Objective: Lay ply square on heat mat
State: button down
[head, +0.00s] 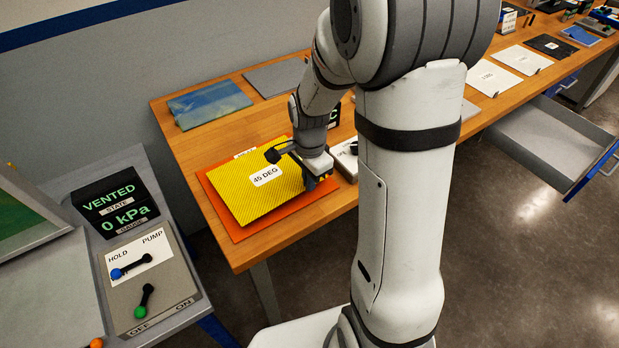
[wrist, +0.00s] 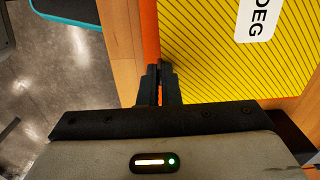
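The ply square is a yellow ribbed sheet (head: 262,202) with a "45 DEG" label; it lies over the orange heat mat (head: 237,234), roughly lined up with it. Whether it rests flat or sits just above the mat is hard to tell. Orange shows along its left and front sides. My gripper (head: 318,182) is low at the ply's right edge. In the wrist view, my gripper's fingers (wrist: 159,84) are close together at the edge of the ply square (wrist: 215,60), with a thin orange strip of the heat mat (wrist: 150,30) between them. Whether they pinch the ply is unclear.
A wooden bench (head: 180,141) carries a blue-green sheet (head: 210,103) and a grey sheet (head: 276,76) behind the mat. A console reading "VENTED, 0 kPa" (head: 118,204) stands at left. White sheets (head: 525,59) lie far right, above an open drawer (head: 548,140).

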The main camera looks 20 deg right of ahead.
jog(key=shift+f+b, duration=0.9)
jog(key=shift+f, duration=0.35)
jog(key=shift+r, duration=0.1)
jog(key=c, duration=1.6)
grip_release()
jog(key=shift+o, duration=0.2)
jog(key=shift+r, duration=0.1)
jog(key=shift+r+p, duration=2.65)
jog(key=shift+r, duration=0.8)
